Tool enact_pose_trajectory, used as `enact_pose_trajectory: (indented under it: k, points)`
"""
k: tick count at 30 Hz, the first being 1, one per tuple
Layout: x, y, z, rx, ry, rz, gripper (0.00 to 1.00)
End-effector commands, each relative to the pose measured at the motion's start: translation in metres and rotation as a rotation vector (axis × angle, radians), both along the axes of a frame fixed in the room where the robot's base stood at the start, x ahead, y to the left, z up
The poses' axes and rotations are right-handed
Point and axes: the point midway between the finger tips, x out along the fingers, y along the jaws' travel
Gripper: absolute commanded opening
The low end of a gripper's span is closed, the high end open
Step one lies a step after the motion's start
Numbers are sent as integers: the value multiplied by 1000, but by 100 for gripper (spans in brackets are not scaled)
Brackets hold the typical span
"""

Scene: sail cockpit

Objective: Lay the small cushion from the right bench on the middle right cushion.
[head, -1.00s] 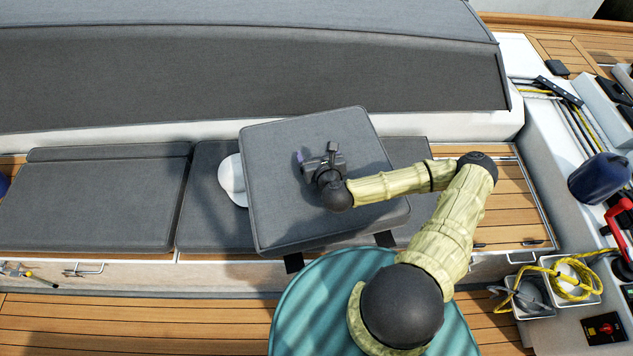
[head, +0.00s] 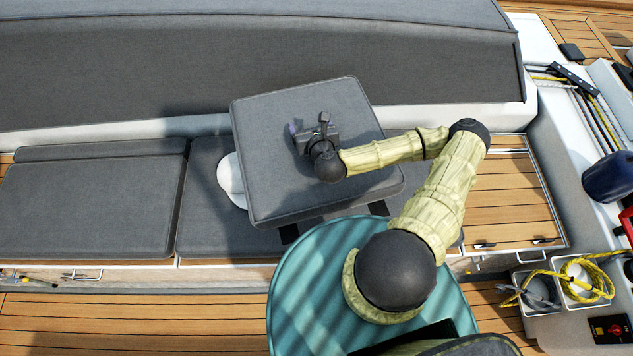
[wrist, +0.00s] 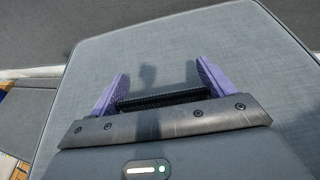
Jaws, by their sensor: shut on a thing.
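The small grey cushion (head: 280,150) is held up above the bench, roughly flat and slightly turned, in the head view. My gripper (head: 309,131) is over its top face and shut on it; in the wrist view the purple fingers (wrist: 160,88) stand either side of a dark strap or handle (wrist: 165,100) on the cushion (wrist: 180,55). The middle right cushion (head: 208,225) lies on the bench partly below the held cushion, which hides much of it. Whether the two touch is not clear, but the held one looks raised.
A white rounded object (head: 230,180) sits on the middle right cushion, partly under the held cushion. Another grey cushion (head: 90,205) lies to the left. A tall grey backrest (head: 260,75) stands behind. Bare wooden bench (head: 510,190) and yellow rope (head: 580,278) are at right.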

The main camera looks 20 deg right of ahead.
Motion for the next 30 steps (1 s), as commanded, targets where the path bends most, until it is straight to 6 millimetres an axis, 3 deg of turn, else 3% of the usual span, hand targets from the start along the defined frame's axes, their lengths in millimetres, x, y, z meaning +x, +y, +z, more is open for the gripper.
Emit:
enact_pose_trajectory:
  k: [11, 30]
  points:
    - [5, -11, -10, -1, -5, -6, 14]
    - [24, -122, -73, -6, -5, -79, 14]
